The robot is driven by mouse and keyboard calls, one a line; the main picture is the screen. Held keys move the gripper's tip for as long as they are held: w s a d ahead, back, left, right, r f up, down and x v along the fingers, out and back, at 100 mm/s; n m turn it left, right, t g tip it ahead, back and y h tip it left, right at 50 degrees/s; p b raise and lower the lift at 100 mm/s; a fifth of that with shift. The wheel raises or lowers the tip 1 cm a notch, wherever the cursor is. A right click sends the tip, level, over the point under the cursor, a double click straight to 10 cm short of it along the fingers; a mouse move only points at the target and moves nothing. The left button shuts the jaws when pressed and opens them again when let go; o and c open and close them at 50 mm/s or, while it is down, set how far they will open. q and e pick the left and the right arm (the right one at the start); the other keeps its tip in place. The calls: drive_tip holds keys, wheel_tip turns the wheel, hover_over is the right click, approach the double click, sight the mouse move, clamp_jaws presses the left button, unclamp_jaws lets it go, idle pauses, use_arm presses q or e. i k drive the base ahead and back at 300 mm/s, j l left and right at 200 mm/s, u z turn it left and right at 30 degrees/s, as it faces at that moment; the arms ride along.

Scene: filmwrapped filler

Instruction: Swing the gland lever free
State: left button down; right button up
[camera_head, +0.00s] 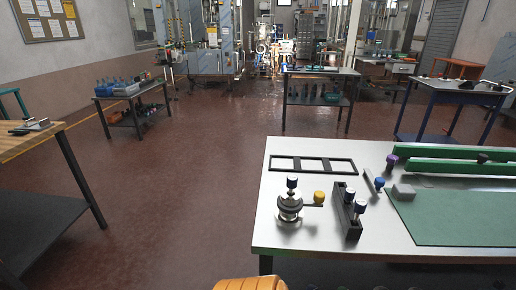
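A round metal gland-like fitting (290,208) stands upright near the left front of the white-topped table (272,232). A short lever (309,204) reaches from the fitting to the right and ends in a yellow knob (319,197). This looks like the gland lever; I cannot tell how it is held. Neither of my grippers is in view.
Behind lies a black three-window frame (312,165). A small blue-knobbed lever (374,182), a grey block (403,192), a green mat (460,220) and green rails (450,166) fill the right.

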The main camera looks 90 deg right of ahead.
sight(318, 198)
drive_tip(key=i+l+z, duration=0.15)
drive_tip(key=i+z, duration=0.9)
drive_tip(key=z, duration=0.15)
drive_tip(key=i+j+z, duration=0.15)
drive_tip(key=i+z, duration=0.3)
drive_tip(key=i+j+z, duration=0.2)
drive_tip(key=z, duration=0.2)
drive_tip(key=i+z, duration=0.15)
drive_tip(key=z, duration=0.35)
drive_tip(key=i+z, duration=0.15)
drive_tip(key=z, duration=0.3)
drive_tip(key=i+z, duration=0.2)
drive_tip(key=z, duration=0.3)
drive_tip(key=i+j+z, duration=0.1)
drive_tip(key=z, duration=0.4)
drive_tip(key=i+j+z, duration=0.15)
drive_tip(key=z, duration=0.3)
drive_tip(key=i+j+z, duration=0.1)
drive_tip(key=z, duration=0.4)
drive_tip(key=i+j+z, duration=0.1)
drive_tip(key=z, duration=0.25)
drive_tip(key=j+z, duration=0.4)
drive_tip(key=i+j+z, duration=0.15)
drive_tip(key=z, duration=0.2)
